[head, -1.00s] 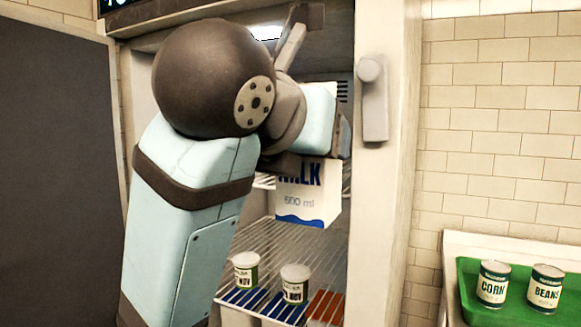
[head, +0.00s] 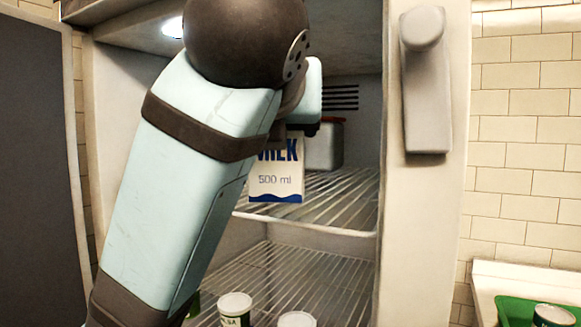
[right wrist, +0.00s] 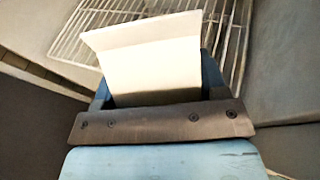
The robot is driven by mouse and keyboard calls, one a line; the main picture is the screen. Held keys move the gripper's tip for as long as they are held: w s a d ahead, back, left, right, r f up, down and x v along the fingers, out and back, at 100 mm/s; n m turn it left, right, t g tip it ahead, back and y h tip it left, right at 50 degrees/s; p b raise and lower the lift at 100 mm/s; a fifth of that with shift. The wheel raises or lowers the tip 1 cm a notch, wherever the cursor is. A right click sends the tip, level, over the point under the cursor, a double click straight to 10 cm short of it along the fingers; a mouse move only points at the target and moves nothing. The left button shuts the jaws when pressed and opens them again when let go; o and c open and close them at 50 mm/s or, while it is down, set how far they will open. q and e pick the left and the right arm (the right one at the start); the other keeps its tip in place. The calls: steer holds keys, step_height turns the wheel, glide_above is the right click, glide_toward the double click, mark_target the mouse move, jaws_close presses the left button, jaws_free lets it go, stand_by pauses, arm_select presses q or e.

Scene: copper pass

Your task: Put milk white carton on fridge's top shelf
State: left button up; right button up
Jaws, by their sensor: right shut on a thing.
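The white milk carton (head: 277,181), with blue lettering and a blue wave, hangs upright in my right gripper (head: 290,133). My arm covers its upper left part. In the right wrist view the carton's pale faces (right wrist: 150,55) stand out between the jaws (right wrist: 155,100), which are shut on it. In the head view the carton overlaps the front of the fridge's top wire shelf (head: 345,197); I cannot tell whether its base touches. The wire shelf also shows beyond it in the right wrist view (right wrist: 222,35). My left gripper is not in view.
A pale container with a red top (head: 322,147) stands at the back of the top shelf. The fridge's right side post (head: 425,230) bounds the opening. The top shelf's right part is bare.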

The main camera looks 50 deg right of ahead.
steer(key=b+x, duration=0.1)
steer(key=x, duration=0.4)
steer(key=r+b+x, duration=0.1)
steer(key=b+x, duration=0.1)
steer(key=x, duration=0.4)
steer(key=b+x, duration=0.1)
steer(key=x, duration=0.5)
steer(key=shift+w+d+r+b, duration=0.1)
steer(key=shift+d+r+b, duration=0.2)
steer(key=shift+r, duration=0.1)
steer(key=shift+w+f, duration=0.1)
steer(key=shift+f, duration=0.2)
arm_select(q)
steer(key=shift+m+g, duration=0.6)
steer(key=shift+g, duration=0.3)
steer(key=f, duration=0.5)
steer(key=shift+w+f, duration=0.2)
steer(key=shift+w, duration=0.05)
arm_select(e)
steer(key=shift+a+r, duration=0.1)
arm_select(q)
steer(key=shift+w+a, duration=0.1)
arm_select(e)
steer(key=o, duration=1.4)
